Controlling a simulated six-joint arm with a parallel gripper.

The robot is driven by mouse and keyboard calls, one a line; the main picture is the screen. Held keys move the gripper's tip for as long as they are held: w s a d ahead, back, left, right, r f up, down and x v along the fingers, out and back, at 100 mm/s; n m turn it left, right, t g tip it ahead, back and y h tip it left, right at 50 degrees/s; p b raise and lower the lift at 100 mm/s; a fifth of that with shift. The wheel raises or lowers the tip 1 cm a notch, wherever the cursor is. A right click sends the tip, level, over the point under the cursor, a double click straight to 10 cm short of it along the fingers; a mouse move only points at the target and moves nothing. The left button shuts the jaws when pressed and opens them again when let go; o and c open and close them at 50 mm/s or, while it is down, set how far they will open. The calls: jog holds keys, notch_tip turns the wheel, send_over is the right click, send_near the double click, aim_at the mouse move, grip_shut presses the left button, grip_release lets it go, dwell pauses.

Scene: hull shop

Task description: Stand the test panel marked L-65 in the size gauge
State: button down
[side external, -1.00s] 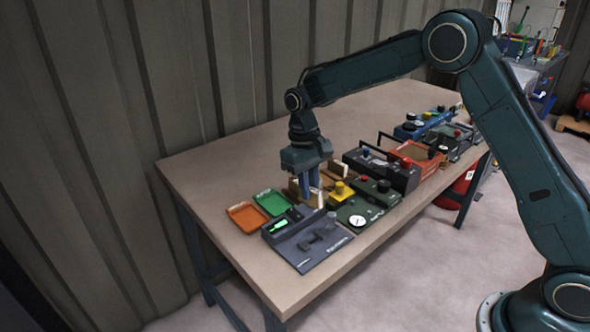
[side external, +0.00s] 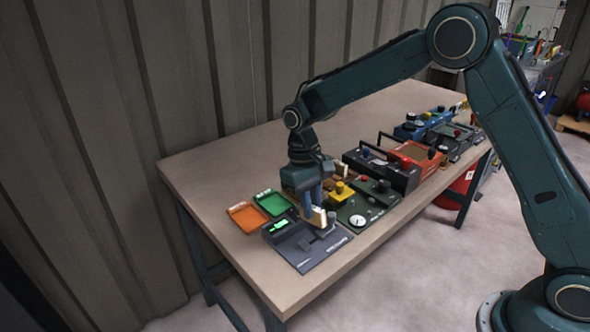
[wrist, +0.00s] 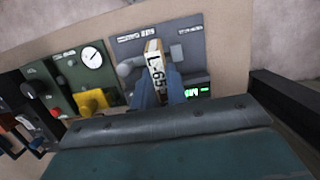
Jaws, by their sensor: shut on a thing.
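The test panel marked L-65 (wrist: 156,66) is a pale panel with a tan edge, held upright between the blue fingers of my gripper (wrist: 162,88). It also shows in the side external view (side external: 320,217), just below my gripper (side external: 314,207). The size gauge (side external: 313,262) is a dark grey unit with a lit green display and raised grey blocks, at the near left of the bench. In the wrist view the gauge (wrist: 198,44) lies behind the panel. The panel is over the gauge by its blocks; I cannot tell whether they touch. The fingers partly cover the panel.
An orange tray (side external: 246,217) and a green tray (side external: 273,203) lie left of the gauge. A green unit with a dial (side external: 376,207) and a yellow part (side external: 341,194) sit to its right. More dark, red and blue units (side external: 418,123) line the bench.

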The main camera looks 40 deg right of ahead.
aim_at(310, 222)
jog(key=shift+w+x, duration=0.25)
jog(key=shift+x, duration=0.9)
jog(key=shift+w+x, duration=0.25)
jog(key=shift+x, duration=0.9)
jog(key=shift+f, duration=0.6)
jog(key=c, duration=1.3)
grip_release()
jog(key=shift+r, duration=0.15)
jog(key=v, duration=1.3)
jog(key=shift+r, duration=0.25)
